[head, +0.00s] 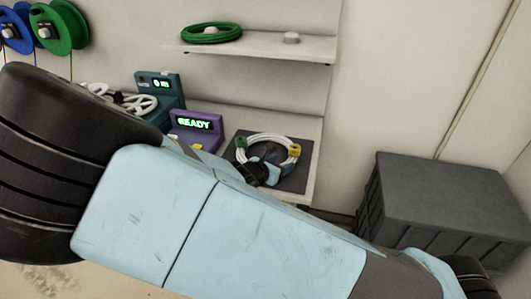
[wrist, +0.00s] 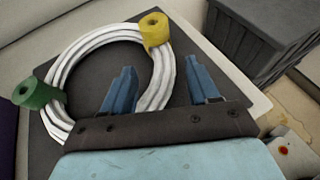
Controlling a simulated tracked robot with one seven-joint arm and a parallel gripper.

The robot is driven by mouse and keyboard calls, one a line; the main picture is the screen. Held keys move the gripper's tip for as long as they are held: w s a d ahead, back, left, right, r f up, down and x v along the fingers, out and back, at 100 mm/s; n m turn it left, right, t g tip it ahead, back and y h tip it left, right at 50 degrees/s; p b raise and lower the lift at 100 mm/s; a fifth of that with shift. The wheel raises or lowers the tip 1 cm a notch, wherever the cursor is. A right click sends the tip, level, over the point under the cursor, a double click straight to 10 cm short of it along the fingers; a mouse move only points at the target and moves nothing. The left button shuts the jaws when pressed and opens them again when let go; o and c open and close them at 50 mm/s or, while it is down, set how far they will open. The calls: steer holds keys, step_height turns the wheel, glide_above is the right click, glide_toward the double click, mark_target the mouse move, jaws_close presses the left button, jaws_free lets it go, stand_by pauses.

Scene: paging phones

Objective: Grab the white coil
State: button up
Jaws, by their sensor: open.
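The white coil (wrist: 84,56) lies on a dark mat (wrist: 112,20), with a yellow clip (wrist: 154,30) and a green clip (wrist: 38,92) on its ring. In the head view the coil (head: 270,137) sits on the lower shelf, partly hidden by my gripper (head: 262,168). In the wrist view my gripper (wrist: 160,82) is open, its two blue fingers apart. The coil's right side passes between the fingers in the picture, with the left finger over the ring's inside and the right finger outside it. I cannot tell how far the fingertips are above the mat.
A purple device (head: 194,129) reading READY and a teal device (head: 160,90) stand left of the mat. A green coil (head: 211,32) lies on the upper shelf (head: 262,46). A grey crate (head: 440,190) stands to the right, below the shelf.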

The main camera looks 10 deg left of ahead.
mark_target(288, 160)
steer(key=shift+x, duration=1.8)
steer(key=shift+c, duration=0.3)
jaws_close()
